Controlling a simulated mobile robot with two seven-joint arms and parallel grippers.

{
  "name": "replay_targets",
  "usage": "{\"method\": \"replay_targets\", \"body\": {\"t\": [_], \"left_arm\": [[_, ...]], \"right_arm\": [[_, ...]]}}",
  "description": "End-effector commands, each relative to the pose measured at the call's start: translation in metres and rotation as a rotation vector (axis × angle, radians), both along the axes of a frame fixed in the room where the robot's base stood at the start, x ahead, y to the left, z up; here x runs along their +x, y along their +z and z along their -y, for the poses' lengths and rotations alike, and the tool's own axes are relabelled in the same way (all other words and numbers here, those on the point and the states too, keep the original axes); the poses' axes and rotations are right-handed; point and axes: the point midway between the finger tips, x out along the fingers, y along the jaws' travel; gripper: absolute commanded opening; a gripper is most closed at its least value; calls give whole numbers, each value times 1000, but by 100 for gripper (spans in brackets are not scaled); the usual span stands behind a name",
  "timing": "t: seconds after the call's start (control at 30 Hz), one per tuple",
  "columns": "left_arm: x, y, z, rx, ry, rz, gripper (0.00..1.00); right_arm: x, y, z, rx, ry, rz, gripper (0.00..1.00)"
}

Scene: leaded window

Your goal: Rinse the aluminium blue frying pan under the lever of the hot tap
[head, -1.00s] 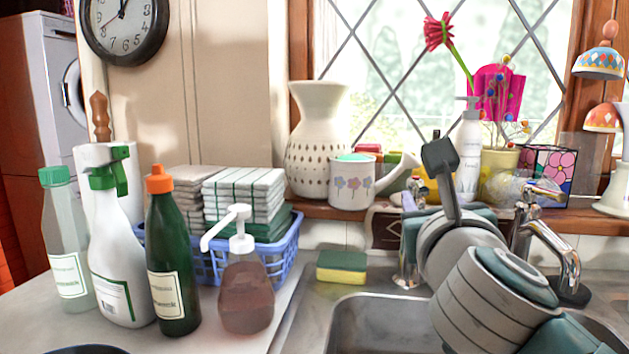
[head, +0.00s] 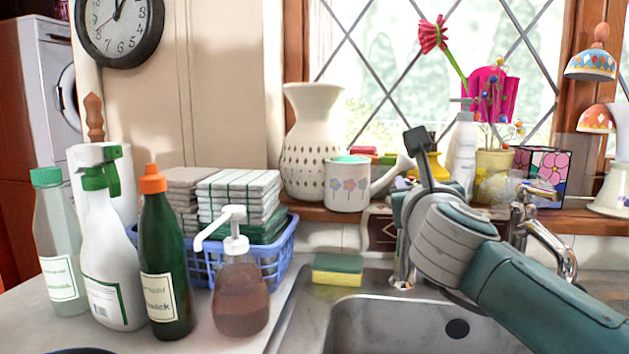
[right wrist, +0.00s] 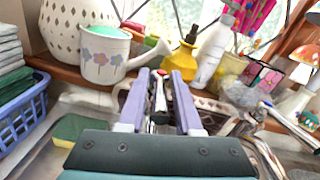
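In the head view, a dark blue curved rim (head: 85,350), perhaps the frying pan, just shows at the bottom left edge; the rest is cut off. One chrome tap (head: 404,268) stands behind the sink, mostly hidden by my right arm. In the right wrist view, its red-marked top (right wrist: 159,90) shows between the fingers of my right gripper (right wrist: 161,78). The gripper is open, a finger on each side of this top; I cannot tell whether they touch it. A second chrome tap (head: 540,230) stands to the right. My left gripper is out of view.
The steel sink (head: 400,325) is empty where visible. A sponge (head: 338,269) lies at its back left rim. A soap dispenser (head: 240,285), several bottles and a blue basket (head: 205,262) crowd the left counter. A watering can (head: 348,185) and vases line the sill.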

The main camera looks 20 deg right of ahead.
Motion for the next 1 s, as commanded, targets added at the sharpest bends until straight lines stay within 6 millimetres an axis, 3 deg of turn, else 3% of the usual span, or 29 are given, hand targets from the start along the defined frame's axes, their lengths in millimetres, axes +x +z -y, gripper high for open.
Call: {"method": "replay_targets", "body": {"t": [0.23, 1.0], "left_arm": [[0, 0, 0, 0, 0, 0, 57], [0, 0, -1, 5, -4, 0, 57]], "right_arm": [[0, 0, 0, -1, -1, 0, 0], [0, 0, 1, -2, -2, -1, 0]]}}
